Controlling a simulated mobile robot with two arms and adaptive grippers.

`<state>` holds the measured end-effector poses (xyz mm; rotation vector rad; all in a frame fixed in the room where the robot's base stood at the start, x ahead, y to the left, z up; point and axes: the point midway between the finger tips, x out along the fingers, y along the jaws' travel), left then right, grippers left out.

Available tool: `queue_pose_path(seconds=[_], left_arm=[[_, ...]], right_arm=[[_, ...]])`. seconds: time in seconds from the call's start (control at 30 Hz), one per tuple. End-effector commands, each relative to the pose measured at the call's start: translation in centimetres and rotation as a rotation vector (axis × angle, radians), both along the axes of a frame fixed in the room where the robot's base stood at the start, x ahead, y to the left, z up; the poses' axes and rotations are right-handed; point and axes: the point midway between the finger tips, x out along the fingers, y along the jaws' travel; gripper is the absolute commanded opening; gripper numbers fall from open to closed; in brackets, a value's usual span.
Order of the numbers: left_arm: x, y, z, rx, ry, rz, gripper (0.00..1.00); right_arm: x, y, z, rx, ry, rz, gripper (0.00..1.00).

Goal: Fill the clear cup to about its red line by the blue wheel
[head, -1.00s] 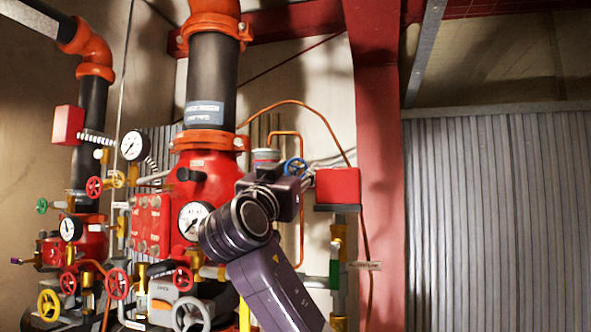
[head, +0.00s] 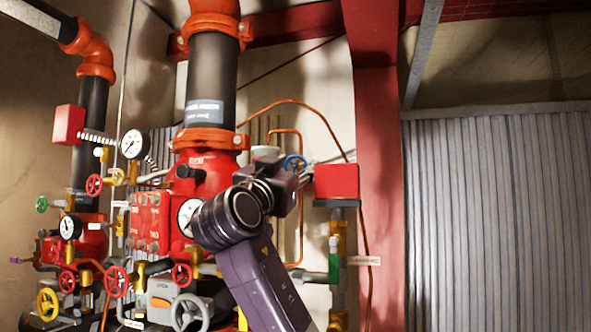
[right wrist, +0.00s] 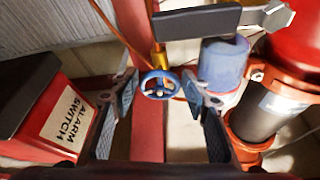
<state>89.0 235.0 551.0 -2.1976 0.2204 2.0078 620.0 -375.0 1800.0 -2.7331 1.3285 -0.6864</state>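The blue wheel (head: 295,163) shows in the head view just above my right gripper (head: 299,181). In the right wrist view the blue wheel (right wrist: 160,84) lies between the two spread fingers of my right gripper (right wrist: 163,94), with a gap on each side. That gripper is open and holds nothing. I cannot make out the clear cup or its red line for certain. A blue-grey cylinder (right wrist: 222,66) stands beside the wheel in the right wrist view, but I cannot tell whether it is the cup. My left gripper is not in view.
A red alarm switch box (right wrist: 62,112) stands close to one finger, and also shows in the head view (head: 337,182). The thick riser pipe (head: 211,75) is on the other side. A dark lever handle (right wrist: 197,22) lies beyond the wheel. Several gauges and valves fill the left.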

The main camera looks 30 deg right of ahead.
Motion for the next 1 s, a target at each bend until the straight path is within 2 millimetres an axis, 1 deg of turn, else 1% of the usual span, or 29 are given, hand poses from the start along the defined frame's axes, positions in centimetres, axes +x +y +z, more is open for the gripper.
queue_pose_path(seconds=[0.23,0.37,0.47,0.7,0.8,1.0], left_arm=[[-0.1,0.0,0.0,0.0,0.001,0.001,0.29],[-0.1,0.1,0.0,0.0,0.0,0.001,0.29],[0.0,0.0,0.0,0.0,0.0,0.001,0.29],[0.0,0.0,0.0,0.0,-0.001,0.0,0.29],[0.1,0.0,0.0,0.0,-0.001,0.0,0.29],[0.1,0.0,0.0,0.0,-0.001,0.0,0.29]], right_arm=[[0.0,0.0,-0.1,0.0,0.002,-0.001,0.43],[-0.5,0.8,-0.4,-0.001,0.002,0.0,0.43],[-1.3,2.1,-1.1,0.0,0.001,0.004,0.43],[-4.1,6.1,-3.0,0.0,0.001,0.005,0.43],[-5.2,7.4,-3.7,0.0,0.0,0.005,0.43],[-6.3,8.9,-4.4,0.0,0.0,0.001,0.43]])
